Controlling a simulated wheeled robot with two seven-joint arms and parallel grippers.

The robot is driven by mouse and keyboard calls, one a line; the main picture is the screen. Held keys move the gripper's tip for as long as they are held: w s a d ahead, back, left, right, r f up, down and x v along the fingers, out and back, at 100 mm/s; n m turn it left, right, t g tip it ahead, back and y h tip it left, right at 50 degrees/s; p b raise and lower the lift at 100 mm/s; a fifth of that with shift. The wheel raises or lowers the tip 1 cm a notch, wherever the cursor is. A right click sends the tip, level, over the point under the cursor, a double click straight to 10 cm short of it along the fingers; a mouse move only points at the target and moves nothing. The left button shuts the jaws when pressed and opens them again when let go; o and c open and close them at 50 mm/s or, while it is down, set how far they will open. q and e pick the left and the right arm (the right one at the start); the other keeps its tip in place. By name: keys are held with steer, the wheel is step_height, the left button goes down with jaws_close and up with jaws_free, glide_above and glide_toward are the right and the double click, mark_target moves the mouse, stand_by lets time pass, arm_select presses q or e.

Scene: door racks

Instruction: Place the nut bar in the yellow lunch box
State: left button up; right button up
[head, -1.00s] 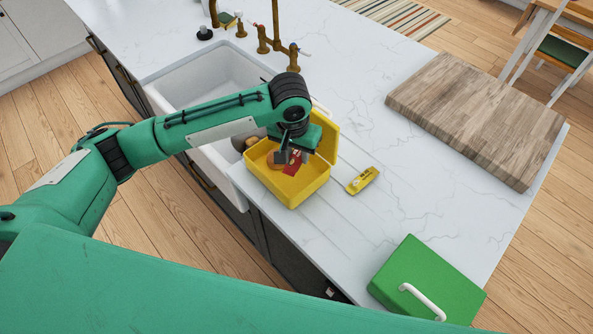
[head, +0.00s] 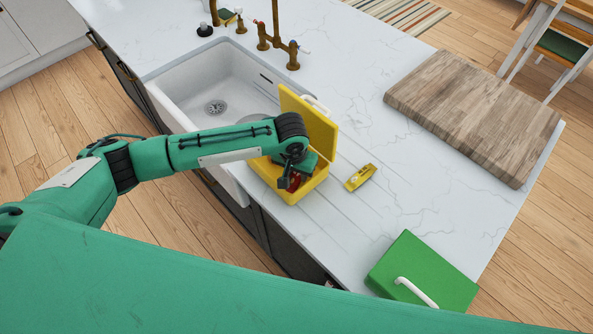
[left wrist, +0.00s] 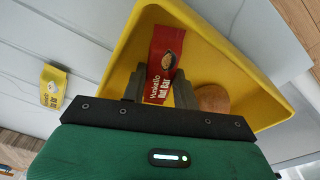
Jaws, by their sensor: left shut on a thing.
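The yellow lunch box (head: 310,188) stands on the counter beside the sink, its lid (head: 309,125) raised. It also fills much of the left wrist view (left wrist: 230,45). The nut bar is a red packet (left wrist: 163,62) with "Nut Bar" printed on it. My left gripper (head: 289,186) is shut on the nut bar, pointing down inside the lunch box. The fingers (left wrist: 160,88) grip the packet's sides in the left wrist view. Whether the bar touches the box floor cannot be told. My right gripper is not in view.
A brown rounded item (left wrist: 213,98) lies in the lunch box. A yellow packet (head: 360,177) lies on the counter right of it. A green box (head: 430,262) with a white handle stands nearer, a wooden board (head: 475,110) farther right. The sink (head: 215,95) is at left.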

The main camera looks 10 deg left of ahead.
mark_target(294, 178)
arm_select(q)
steer(key=o, duration=1)
steer(key=shift+f, duration=0.1)
steer(key=shift+c, duration=0.2)
steer(key=shift+r, duration=0.4)
step_height(294, 178, up, 12)
steer(key=s+b, duration=0.1)
steer(key=b, duration=0.2)
steer(key=shift+s+a+f, duration=0.2)
steer(key=shift+a+f, duration=0.05)
steer(key=shift+a, duration=0.05)
steer(key=shift+f, duration=0.1)
